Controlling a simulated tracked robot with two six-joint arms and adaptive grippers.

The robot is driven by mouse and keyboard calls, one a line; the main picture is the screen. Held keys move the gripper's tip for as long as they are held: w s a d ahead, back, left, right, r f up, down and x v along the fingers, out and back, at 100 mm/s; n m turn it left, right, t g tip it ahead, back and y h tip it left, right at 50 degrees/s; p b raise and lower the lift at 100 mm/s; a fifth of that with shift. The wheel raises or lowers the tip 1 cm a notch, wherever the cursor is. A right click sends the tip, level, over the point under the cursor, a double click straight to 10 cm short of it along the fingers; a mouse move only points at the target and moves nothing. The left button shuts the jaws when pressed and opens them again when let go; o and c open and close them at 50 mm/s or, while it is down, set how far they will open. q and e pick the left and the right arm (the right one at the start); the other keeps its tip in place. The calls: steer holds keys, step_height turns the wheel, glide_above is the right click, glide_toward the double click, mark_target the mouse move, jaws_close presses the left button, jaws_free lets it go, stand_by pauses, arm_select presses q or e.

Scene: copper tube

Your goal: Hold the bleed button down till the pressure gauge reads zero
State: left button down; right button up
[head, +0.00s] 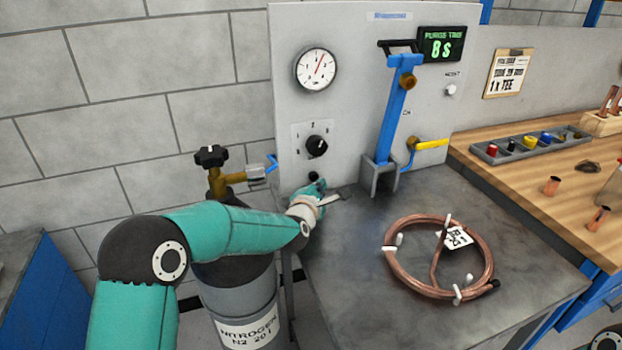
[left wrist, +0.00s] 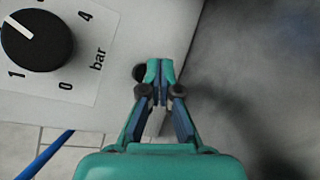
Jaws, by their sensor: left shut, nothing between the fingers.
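The white round pressure gauge (head: 316,69) is on the grey panel, its red needle pointing up and slightly right; its figures are too small to read. A dark round button (left wrist: 139,72), which looks like the bleed button, is low on the panel, partly hidden by my left gripper (left wrist: 159,73). The gripper is shut and empty, its fingertips right beside or over the button; I cannot tell if they press it. In the head view my left gripper (head: 319,189) is low in front of the panel. My right gripper is out of view.
A black regulator knob (head: 316,146) is above the button. A green display (head: 448,44) reads 8 s. A blue lever (head: 392,125) stands right of the gauge. A copper coil (head: 400,280) lies on the grey bench. A nitrogen cylinder (head: 240,305) stands below my left arm.

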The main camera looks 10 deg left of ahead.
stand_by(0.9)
arm_select(q)
steer(key=shift+w+a+b, duration=0.2)
steer(key=shift+w+b, duration=0.1)
steer(key=shift+b, duration=0.1)
steer(key=shift+w+r, duration=0.1)
steer(key=shift+w, duration=0.05)
steer(key=shift+w+a+b, duration=0.35)
steer(key=shift+w, duration=0.05)
stand_by(0.6)
steer(key=shift+s+d, duration=0.1)
steer(key=shift+s, duration=0.05)
stand_by(2.8)
steer(key=shift+s+d+b, duration=0.45)
steer(key=shift+s+b, duration=0.1)
steer(key=shift+s, duration=0.1)
